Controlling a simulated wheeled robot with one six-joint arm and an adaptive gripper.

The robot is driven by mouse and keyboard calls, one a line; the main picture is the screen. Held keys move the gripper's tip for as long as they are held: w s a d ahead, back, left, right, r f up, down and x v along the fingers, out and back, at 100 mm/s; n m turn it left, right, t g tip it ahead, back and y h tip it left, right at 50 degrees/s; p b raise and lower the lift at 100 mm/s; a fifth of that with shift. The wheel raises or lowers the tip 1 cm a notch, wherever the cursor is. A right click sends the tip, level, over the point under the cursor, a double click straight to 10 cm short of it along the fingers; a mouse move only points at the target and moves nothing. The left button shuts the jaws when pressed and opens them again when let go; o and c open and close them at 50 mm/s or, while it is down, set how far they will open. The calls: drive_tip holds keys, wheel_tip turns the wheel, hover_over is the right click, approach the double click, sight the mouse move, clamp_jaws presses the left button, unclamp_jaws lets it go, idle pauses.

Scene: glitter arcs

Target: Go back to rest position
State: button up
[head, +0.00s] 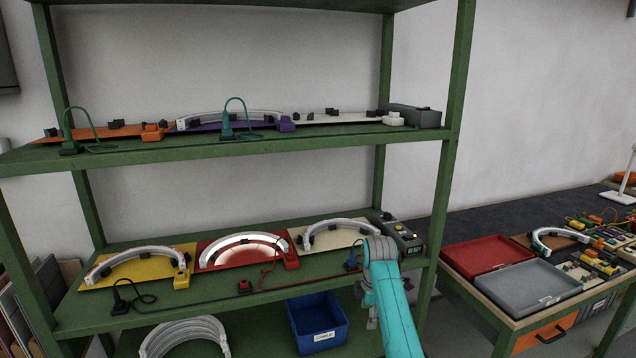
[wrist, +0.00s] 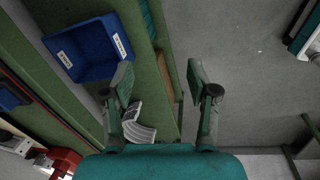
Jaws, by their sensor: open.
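My gripper (wrist: 160,85) shows in the wrist view with its two fingers spread apart and nothing between them. It points down past the edge of the green shelf, with grey floor beyond. In the head view my teal arm (head: 390,305) rises at the front of the shelf's right side; the gripper's fingers cannot be made out there. The green shelf rack (head: 230,147) carries white arc pieces. A glowing arc (head: 243,240) lies on a red board, one arc (head: 140,256) on a yellow board, and one arc (head: 340,225) on a cream board.
A blue bin (head: 318,325) stands on the lowest shelf, beside stacked arcs (head: 185,335); the bin also shows in the wrist view (wrist: 88,50). At right, a table holds a red tray (head: 487,254), a grey tray (head: 528,288) and cables. A dark box (head: 403,238) sits near my arm.

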drive_tip(key=s+d+f+m+t, duration=0.1)
drive_tip(key=s+f+m+t, duration=0.1)
drive_tip(key=s+f, duration=0.65)
drive_tip(key=s+d+f+m+t, duration=0.1)
drive_tip(key=s+f+m, duration=0.15)
drive_tip(key=f, duration=1.05)
drive_tip(key=s+d+f+m+t, duration=0.15)
drive_tip(key=s+f, duration=0.25)
drive_tip(key=s, duration=0.7)
drive_tip(key=s+a+f+m+t, duration=0.1)
drive_tip(key=s+f+m+t, duration=0.2)
drive_tip(key=s, duration=0.7)
drive_tip(key=s+d+r+m+t, duration=0.1)
drive_tip(key=s+r+m, duration=0.25)
drive_tip(key=s, duration=0.75)
drive_tip(key=s+r+m+t, duration=0.15)
drive_tip(key=s+r, duration=0.25)
drive_tip(key=s, duration=0.6)
drive_tip(key=s+r+m+t, duration=0.1)
drive_tip(key=s+r+m, duration=0.1)
drive_tip(key=s+r, duration=0.5)
drive_tip(key=s+r+m+t, duration=0.2)
drive_tip(key=s+r, duration=0.5)
drive_tip(key=r, duration=0.6)
drive_tip(key=shift+d+r+m, duration=0.4)
drive_tip(key=shift+m, duration=0.1)
